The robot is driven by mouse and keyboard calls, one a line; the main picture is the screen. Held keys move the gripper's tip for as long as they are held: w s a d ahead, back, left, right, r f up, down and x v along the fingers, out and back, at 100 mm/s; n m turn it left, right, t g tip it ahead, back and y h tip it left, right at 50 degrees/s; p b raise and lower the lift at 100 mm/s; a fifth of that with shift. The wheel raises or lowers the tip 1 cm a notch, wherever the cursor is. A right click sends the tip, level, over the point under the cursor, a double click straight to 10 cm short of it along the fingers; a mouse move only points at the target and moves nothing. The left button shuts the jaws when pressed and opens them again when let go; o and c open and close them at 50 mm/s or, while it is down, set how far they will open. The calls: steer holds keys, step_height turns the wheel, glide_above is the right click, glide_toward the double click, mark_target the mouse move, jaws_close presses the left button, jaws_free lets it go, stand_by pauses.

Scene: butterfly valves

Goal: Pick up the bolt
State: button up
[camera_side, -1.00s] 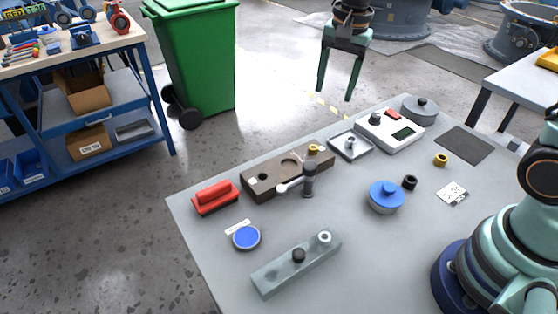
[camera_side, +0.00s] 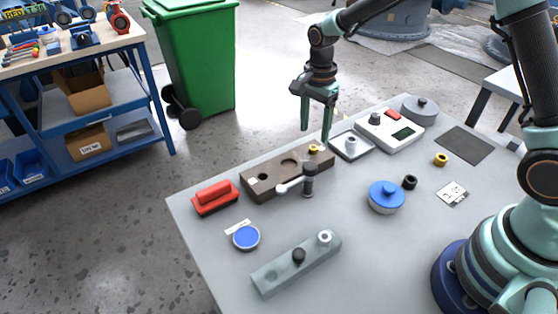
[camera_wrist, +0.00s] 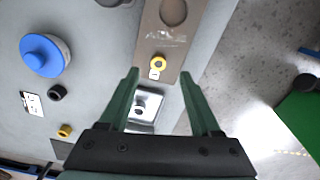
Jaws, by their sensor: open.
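A small grey bolt-like piece (camera_side: 351,141) stands in a shallow metal tray (camera_side: 338,152) near the table's back edge. In the wrist view the tray (camera_wrist: 134,127) lies between my fingers, with the small piece (camera_wrist: 140,103) inside; its exact shape is too small to tell. My gripper (camera_side: 316,134) is open and empty, pointing down above the back edge, left of the tray. In the wrist view my fingertips (camera_wrist: 160,75) are spread apart, on either side of the brown block's end.
A brown block (camera_side: 262,182) with a yellow ring (camera_side: 314,148) lies left of the tray. A white device (camera_side: 388,131) stands close on its right. A grey upright piece with a pale lever (camera_side: 309,180) stands in front. A blue-topped part (camera_side: 386,195) is further forward.

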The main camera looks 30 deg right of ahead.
mark_target(313, 147)
step_height(313, 147, down, 5)
steer(key=shift+s+f, duration=0.1)
steer(key=shift+s, duration=0.05)
jaws_close()
